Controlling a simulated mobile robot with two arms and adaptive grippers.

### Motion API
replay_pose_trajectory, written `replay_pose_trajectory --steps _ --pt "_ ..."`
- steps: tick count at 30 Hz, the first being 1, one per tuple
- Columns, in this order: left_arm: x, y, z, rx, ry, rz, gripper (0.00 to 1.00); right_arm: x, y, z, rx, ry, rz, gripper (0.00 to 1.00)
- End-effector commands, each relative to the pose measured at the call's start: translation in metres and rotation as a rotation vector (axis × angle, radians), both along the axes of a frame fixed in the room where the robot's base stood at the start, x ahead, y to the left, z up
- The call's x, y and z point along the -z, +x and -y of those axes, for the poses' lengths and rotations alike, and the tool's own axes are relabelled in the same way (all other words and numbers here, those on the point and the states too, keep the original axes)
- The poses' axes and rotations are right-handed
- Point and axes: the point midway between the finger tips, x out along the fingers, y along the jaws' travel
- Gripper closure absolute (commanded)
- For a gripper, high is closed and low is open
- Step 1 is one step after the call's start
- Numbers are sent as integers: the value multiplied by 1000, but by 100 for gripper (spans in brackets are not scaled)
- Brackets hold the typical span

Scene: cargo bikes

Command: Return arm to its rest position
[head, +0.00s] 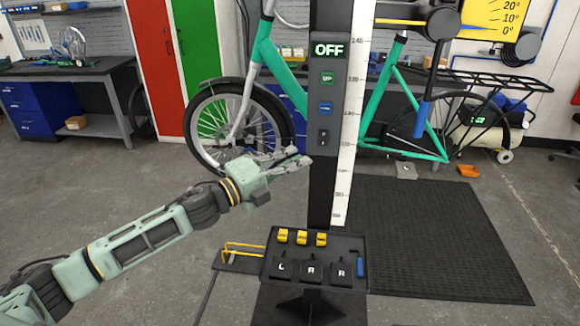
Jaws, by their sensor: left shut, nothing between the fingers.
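My left arm comes in from the lower left, stretched up and to the right. Its left gripper (303,160) is shut and empty. The gripper appears in front of the front wheel of a green cargo bike (268,50), just left of a dark lift column (322,190). Whether it touches the column cannot be told. The column carries a control panel (326,95) with an OFF display, a green UP button (327,78) and a blue button (326,108). My right gripper is not in view.
A black tray (350,240) with yellow pieces stands at the column's foot. A black mat (430,240) lies to the right. A workbench (70,68) stands at the back left, beside red and green cabinets (155,60). The floor at the left is mostly clear.

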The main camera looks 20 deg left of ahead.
Motion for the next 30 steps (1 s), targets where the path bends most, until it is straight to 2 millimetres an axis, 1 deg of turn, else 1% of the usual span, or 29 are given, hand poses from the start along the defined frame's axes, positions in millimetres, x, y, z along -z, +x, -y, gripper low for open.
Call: replay_pose_trajectory --steps 1,3,6,8,19,22,23,26,29,30 --pt "2 -4 -2 0 2 -1 100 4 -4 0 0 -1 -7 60" --pt "0 -7 -4 1 1 0 100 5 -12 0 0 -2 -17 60" --pt "-1 -9 -5 1 1 0 100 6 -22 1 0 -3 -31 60" --pt "-1 -9 -5 1 1 0 100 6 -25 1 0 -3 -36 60" --pt "-1 -9 -5 1 1 0 100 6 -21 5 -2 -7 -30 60" --pt "2 -10 -2 -6 -15 -11 100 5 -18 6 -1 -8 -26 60" --pt "6 -10 0 -12 -29 -22 100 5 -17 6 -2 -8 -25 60" --pt "27 -15 8 -64 -121 -93 100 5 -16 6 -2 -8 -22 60" --pt "64 -28 17 -165 -272 -226 100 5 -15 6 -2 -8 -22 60" --pt "82 -37 20 -216 -341 -293 100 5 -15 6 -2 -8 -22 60"
